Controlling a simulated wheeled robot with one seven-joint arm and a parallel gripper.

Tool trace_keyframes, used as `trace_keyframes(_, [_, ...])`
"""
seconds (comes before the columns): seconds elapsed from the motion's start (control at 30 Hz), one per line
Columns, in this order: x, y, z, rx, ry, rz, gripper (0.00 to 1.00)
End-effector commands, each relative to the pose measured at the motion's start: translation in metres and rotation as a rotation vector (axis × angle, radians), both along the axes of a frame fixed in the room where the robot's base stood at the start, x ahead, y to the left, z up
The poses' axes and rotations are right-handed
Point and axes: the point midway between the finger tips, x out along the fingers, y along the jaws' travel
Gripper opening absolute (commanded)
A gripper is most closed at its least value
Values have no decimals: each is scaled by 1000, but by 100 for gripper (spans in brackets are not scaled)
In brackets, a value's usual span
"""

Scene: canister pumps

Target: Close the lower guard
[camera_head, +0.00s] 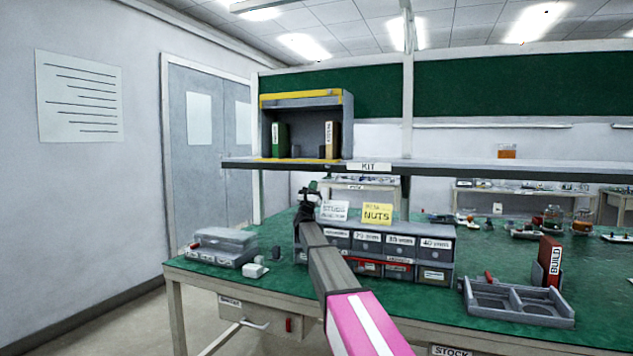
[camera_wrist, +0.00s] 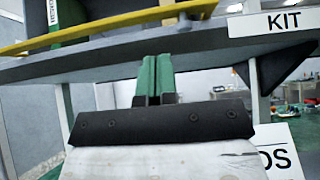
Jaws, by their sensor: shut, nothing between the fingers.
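A grey open-fronted cubby (camera_head: 347,120) stands on the shelf. A yellow bar (camera_head: 300,97) runs along its top front edge. A lower yellow strip (camera_head: 285,160), which looks like the lower guard, lies low along its base at the shelf edge. In the wrist view a yellow bar (camera_wrist: 100,33) slants above the shelf's front edge. My gripper (camera_head: 312,186) is below the shelf, in front of the cubby. In the wrist view its green fingers (camera_wrist: 156,75) are together and empty, just under the shelf edge in the picture. Whether they touch it I cannot tell.
The shelf (camera_head: 450,173) with a KIT label (camera_head: 369,167) spans the bench. Binders (camera_head: 279,140) stand in the cubby. Labelled drawers (camera_head: 400,245) and a NUTS card (camera_head: 377,214) stand below, close to my arm. A clear-lidded box (camera_head: 222,243) is at left.

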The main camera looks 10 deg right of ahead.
Motion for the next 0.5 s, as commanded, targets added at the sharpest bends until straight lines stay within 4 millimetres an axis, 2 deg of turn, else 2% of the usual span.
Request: trace_keyframes(0.5, [46,-25,59,-1,1,0,0])
